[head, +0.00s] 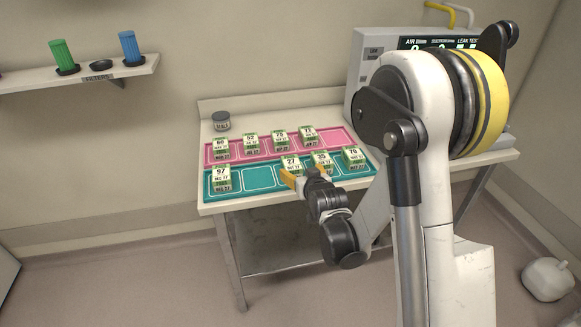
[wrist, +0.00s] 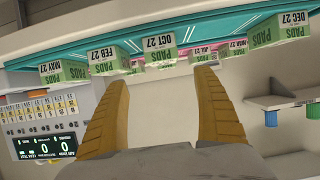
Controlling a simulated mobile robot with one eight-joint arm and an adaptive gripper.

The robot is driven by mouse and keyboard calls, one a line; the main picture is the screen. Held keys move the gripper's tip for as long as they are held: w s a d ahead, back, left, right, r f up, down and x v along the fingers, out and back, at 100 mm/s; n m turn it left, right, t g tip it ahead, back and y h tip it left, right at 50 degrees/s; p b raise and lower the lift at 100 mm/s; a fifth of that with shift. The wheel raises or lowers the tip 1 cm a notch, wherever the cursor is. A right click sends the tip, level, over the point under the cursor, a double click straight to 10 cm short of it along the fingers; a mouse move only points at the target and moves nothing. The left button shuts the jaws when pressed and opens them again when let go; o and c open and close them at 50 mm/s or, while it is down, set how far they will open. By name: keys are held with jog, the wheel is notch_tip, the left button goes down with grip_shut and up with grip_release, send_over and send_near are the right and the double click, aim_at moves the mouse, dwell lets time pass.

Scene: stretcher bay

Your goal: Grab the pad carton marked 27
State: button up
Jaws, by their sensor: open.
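The pad carton marked 27 (head: 291,162) is a small white and green box standing in the front teal tray (head: 258,184). In the wrist view, which looks upside down, the carton labelled OCT 27 (wrist: 158,45) appears to be the same one, with its PADS label facing me. My gripper (head: 303,174) is open, just in front of the carton, and partly covers its lower part in the head view. In the wrist view the yellow fingers (wrist: 163,82) are spread and empty, with the carton beyond the tips and roughly centred between them.
Carton 35 (head: 321,160) stands close to the right of it, with carton 76 (head: 353,156) beyond. Carton 97 (head: 221,179) stands at the tray's left end. A pink tray (head: 236,153) with several cartons lies behind. A tester machine (head: 368,60) stands at the back right.

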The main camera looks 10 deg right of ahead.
aim_at(292, 163)
jog(key=b+x, duration=0.1)
jog(key=x, duration=0.2)
jog(key=b+x, duration=0.1)
jog(key=x, duration=0.7)
jog(key=shift+a+r+b, duration=0.1)
jog(key=shift+a+b, duration=0.15)
jog(key=shift+b, duration=0.15)
jog(key=c, duration=1.4)
